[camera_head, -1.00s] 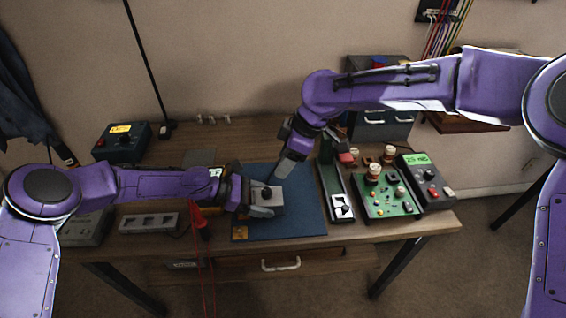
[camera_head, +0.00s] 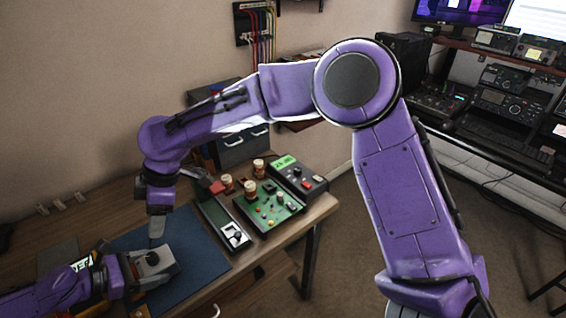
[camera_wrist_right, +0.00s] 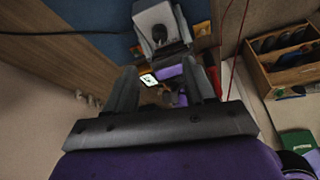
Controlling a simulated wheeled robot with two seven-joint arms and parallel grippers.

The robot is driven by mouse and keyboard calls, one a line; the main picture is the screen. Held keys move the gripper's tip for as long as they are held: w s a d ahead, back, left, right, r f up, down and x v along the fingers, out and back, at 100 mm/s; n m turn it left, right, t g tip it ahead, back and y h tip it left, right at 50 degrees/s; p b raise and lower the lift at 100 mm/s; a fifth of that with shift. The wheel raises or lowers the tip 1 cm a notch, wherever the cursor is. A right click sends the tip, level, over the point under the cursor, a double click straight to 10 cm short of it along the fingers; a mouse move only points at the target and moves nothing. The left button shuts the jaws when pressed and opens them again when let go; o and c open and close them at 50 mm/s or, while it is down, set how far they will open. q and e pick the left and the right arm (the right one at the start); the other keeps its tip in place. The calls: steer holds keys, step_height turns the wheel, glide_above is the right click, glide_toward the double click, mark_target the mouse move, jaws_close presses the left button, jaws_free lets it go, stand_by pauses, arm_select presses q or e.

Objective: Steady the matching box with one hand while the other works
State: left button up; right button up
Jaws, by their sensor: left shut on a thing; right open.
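The matching box (camera_head: 152,261) is a small grey box with a dark knob on top. It sits on the blue mat (camera_head: 204,271) at lower left in the head view, and at the top of the right wrist view (camera_wrist_right: 156,20). My left gripper (camera_head: 140,279) is shut on the box from the left; its fingers partly cover the box's near side. My right gripper (camera_head: 156,238) points down just behind and above the box in the head view. In the right wrist view its fingers (camera_wrist_right: 160,90) are apart with nothing between them.
To the right of the mat stand a long grey-green device (camera_head: 224,222), a green circuit board (camera_head: 270,206) with knobs, and a meter (camera_head: 299,178) with a lit display. A wooden organizer (camera_wrist_right: 285,62) shows in the right wrist view. Radio gear (camera_head: 500,95) fills a far desk.

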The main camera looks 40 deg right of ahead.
steer(key=shift+o, duration=0.3)
steer(key=m+g+h, duration=0.1)
steer(key=m+h, duration=0.3)
glide_above(151, 256)
step_height(151, 256, down, 12)
steer(key=shift+r, duration=0.25)
steer(key=shift+c, duration=0.4)
